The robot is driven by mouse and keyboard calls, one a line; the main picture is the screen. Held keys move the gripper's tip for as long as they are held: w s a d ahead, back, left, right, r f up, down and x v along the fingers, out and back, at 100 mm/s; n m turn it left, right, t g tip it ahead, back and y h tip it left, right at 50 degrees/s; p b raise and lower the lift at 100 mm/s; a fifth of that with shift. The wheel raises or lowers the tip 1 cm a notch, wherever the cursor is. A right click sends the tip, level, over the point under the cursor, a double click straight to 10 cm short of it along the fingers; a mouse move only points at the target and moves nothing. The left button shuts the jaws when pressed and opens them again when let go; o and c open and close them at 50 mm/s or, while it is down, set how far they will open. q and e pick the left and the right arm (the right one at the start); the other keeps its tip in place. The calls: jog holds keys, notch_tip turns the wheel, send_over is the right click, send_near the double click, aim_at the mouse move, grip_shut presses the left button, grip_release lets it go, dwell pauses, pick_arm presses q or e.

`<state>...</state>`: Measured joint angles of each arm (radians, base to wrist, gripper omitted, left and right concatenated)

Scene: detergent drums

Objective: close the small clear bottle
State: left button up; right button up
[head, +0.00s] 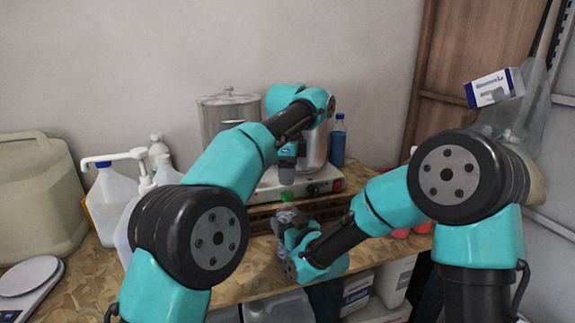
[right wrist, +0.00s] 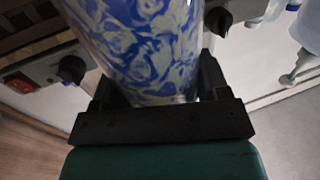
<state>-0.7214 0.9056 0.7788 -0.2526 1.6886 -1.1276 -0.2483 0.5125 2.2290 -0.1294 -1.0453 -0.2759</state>
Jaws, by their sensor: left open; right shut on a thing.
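The small clear bottle (head: 288,212) is near the middle of the bench in the head view, mostly hidden by my right gripper (head: 283,226). My right gripper is shut on it; in the right wrist view a blue-and-pale patterned bottle surface (right wrist: 145,45) fills the jaws (right wrist: 152,100). A green cap (head: 287,197) shows at the bottle's top; I cannot tell whether it is seated or loose. My left gripper (head: 287,178) is open, pointing down just above the green cap, with a small gap between them.
Behind stands a hotplate (head: 318,187) with metal pots (head: 228,112). A blue bottle (head: 338,142) is to its right. White jugs (head: 108,197), a beige canister (head: 38,195) and a scale (head: 30,277) are at the left. A boxed item (head: 494,88) is at the upper right.

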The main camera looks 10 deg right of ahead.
pick_arm(q)
jog(key=n, duration=0.4)
jog(key=shift+r, duration=0.15)
jog(key=n, duration=0.5)
jog(key=shift+r, duration=0.1)
jog(key=n, duration=0.4)
jog(key=shift+r, duration=0.15)
jog(key=n, duration=0.5)
jog(key=shift+r, duration=0.15)
jog(key=n, duration=0.4)
jog(key=shift+r, duration=0.1)
jog(key=n, duration=0.5)
jog(key=shift+r, duration=0.15)
jog(key=n, duration=0.4)
jog(key=shift+r, duration=0.1)
jog(key=n, duration=0.5)
jog(key=shift+r, duration=0.1)
